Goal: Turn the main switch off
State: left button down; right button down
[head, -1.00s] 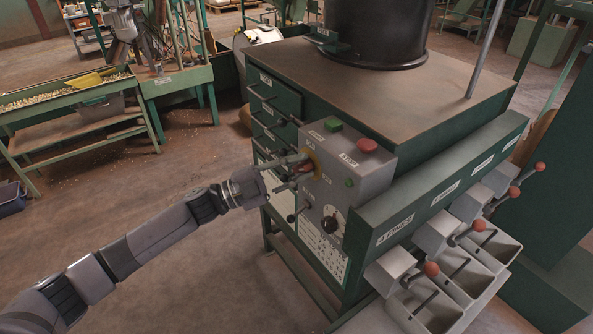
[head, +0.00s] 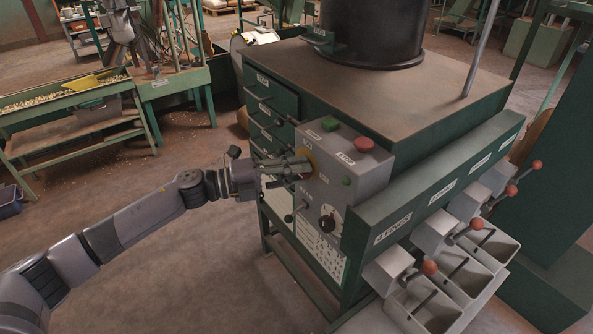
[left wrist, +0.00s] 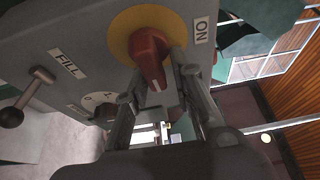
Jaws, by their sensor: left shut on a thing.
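The main switch is a red rotary handle (left wrist: 149,58) on a yellow disc (left wrist: 128,22) in the left wrist view. Its white-marked end points down in that picture, and an ON label (left wrist: 201,31) is to its right. My left gripper (left wrist: 156,72) has one finger on each side of the handle and is shut on it. In the head view my left gripper (head: 294,163) reaches the front of the grey control box (head: 372,182); a sliver of the yellow disc (head: 310,158) shows, and the red handle is mostly hidden. My right gripper is not in view.
A green button (head: 330,123) and a red stop button (head: 363,145) top the box. Below the switch are a lever (head: 297,211) and a black dial (head: 327,222). Red-knobbed levers (head: 429,267) and bins stand at right. Floor is open at left.

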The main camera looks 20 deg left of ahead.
pick_arm(q)
jog(key=shift+s+d+f, duration=0.1)
jog(key=shift+s+f, duration=0.1)
jog(key=shift+f, duration=0.45)
jog(key=c, duration=1.7)
grip_release()
jog(key=shift+o, duration=0.7)
jog(key=shift+w+r, duration=0.1)
jog(key=shift+r, duration=0.2)
jog(key=v, duration=1.2)
